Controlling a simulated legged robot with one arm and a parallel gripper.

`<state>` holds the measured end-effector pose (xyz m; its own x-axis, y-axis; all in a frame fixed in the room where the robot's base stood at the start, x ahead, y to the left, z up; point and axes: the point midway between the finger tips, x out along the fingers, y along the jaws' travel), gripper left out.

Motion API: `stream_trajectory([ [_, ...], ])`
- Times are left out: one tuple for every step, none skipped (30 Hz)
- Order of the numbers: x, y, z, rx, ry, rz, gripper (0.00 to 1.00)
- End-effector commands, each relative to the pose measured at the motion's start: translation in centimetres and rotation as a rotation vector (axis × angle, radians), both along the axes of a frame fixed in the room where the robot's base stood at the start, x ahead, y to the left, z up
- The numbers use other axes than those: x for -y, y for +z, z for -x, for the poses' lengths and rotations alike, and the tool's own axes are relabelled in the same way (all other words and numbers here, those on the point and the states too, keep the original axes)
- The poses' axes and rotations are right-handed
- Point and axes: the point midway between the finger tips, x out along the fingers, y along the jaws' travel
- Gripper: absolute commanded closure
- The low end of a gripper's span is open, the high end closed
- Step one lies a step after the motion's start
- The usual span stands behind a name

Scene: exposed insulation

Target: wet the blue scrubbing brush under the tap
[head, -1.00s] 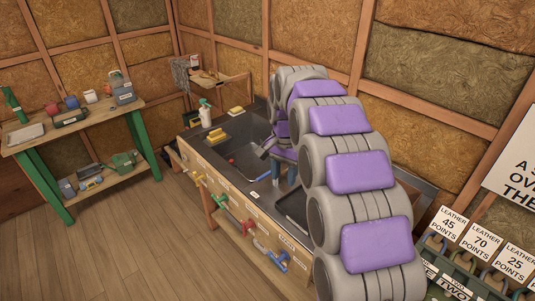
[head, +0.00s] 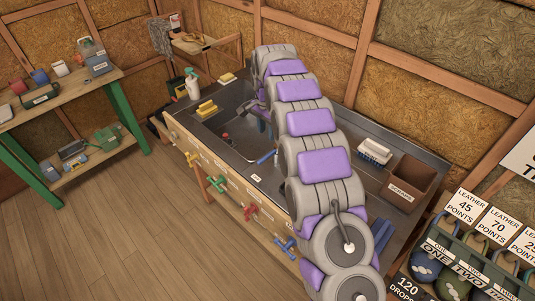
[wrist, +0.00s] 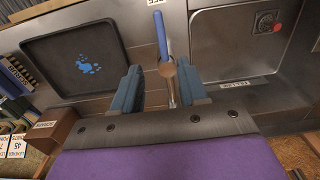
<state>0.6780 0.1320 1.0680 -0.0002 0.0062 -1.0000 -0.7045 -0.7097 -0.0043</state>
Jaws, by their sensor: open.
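My gripper (wrist: 168,88) is open, with two blue-grey fingers, over the sink counter. Between its fingers in the wrist view is a thin blue lever (wrist: 161,35) on a round brass-coloured joint, seemingly the tap's handle.
The sink basin (wrist: 232,47) has a drain with a red part. A dark mat with a blue splash mark (wrist: 37,50) lies to its left. A brown box (head: 407,183), yellow sponges (head: 207,109) and a spray bottle (head: 193,86) stand on the counter. Coloured valves line the front.

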Motion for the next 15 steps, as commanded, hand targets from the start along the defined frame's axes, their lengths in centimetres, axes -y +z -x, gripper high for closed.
stream_trajectory([
  [-0.1,-1.3,0.2,-0.006,0.001,0.003,0.57],
  [-0.2,-2.0,0.2,-0.008,0.001,0.004,0.57],
  [-0.2,-2.8,0.2,-0.008,0.001,0.003,0.57],
  [-0.1,-3.4,0.2,-0.007,0.001,0.003,0.57],
  [-0.1,-3.9,0.2,-0.005,0.001,0.002,0.57],
  [0.0,-4.7,0.2,-0.004,0.000,0.001,0.57],
  [0.0,-5.3,0.2,-0.005,0.000,0.001,0.57],
  [0.0,-5.8,0.2,-0.005,0.000,0.001,0.57],
  [0.1,-6.6,0.2,-0.006,-0.001,0.000,0.57],
  [0.2,-7.2,0.2,-0.004,-0.001,-0.001,0.57],
  [0.3,-7.7,0.1,-0.004,-0.001,-0.003,0.57],
  [0.4,-8.4,0.2,-0.005,-0.002,-0.004,0.57],
  [0.5,-8.8,0.2,-0.005,-0.002,-0.004,0.57],
  [0.5,-9.3,0.2,-0.006,-0.002,-0.004,0.57],
  [0.5,-9.8,0.2,-0.006,-0.002,-0.004,0.57],
])
